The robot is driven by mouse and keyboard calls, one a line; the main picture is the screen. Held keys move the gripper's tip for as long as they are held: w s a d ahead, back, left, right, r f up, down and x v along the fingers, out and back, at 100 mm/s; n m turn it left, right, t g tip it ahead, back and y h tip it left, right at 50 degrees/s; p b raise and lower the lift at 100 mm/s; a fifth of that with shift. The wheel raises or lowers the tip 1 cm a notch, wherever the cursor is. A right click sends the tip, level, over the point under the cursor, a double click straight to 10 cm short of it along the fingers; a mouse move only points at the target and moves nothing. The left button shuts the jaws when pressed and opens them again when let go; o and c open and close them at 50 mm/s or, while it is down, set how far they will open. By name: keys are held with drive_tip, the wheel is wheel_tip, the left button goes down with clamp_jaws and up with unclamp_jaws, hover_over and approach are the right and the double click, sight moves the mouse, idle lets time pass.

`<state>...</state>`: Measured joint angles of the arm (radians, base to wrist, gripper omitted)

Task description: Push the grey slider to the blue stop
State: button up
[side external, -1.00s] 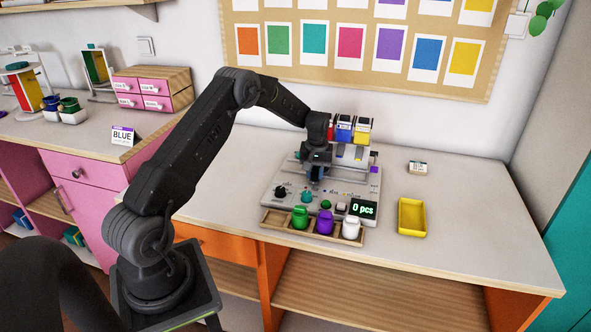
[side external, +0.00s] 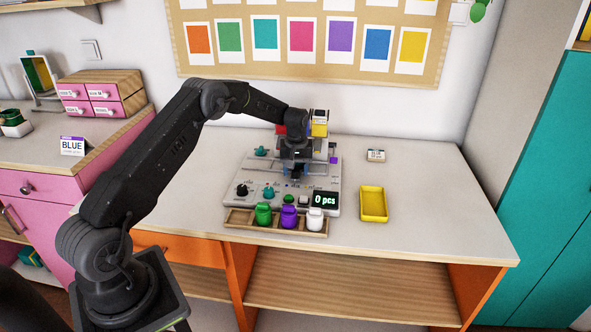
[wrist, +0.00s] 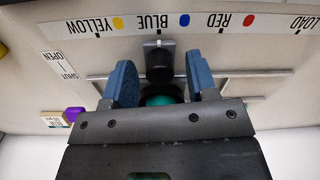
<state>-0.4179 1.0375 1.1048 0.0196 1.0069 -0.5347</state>
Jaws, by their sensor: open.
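The slider shows in the wrist view as a small grey bracket (wrist: 151,44) with a round black knob (wrist: 160,68), between the fingertips. A white line on it points at the scale near the tick under the BLUE label (wrist: 172,21). My gripper (wrist: 163,82) is open, with its blue fingers to the left and right of the knob; whether either touches it is unclear. A teal round part shows behind the knob, partly hidden by my gripper. In the side view, my gripper (side external: 294,175) is over the board (side external: 240,205), and the slider is hidden.
The scale also has YELLOW and RED (wrist: 235,20) marks, with LOAD at the right end in the wrist view. Metal rails (wrist: 254,74) run along the board. Green, purple and white jars stand in front; a yellow tray (side external: 373,204) sits right of the board on clear table.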

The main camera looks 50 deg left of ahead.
wheel_tip(320, 180, up, 14)
idle(0.6)
drive_tip(key=shift+d, duration=0.15)
drive_tip(key=s+d+r+m+t, duration=0.3)
drive_tip(key=s+d+r+m, duration=0.2)
drive_tip(key=s+d+r, duration=0.95)
drive_tip(key=s+d+f+m+t, duration=0.1)
drive_tip(key=s+d+m, duration=0.2)
drive_tip(key=s, duration=0.6)
drive_tip(key=s+d+f+m+t, duration=0.1)
drive_tip(key=s+d+f+m, duration=0.1)
drive_tip(key=s+d, duration=0.4)
drive_tip(key=s, duration=0.4)
drive_tip(key=shift+s+m+t, duration=0.2)
drive_tip(key=shift+m+t, duration=0.2)
drive_tip(key=shift+d, duration=0.1)
drive_tip(key=shift+c, duration=0.3)
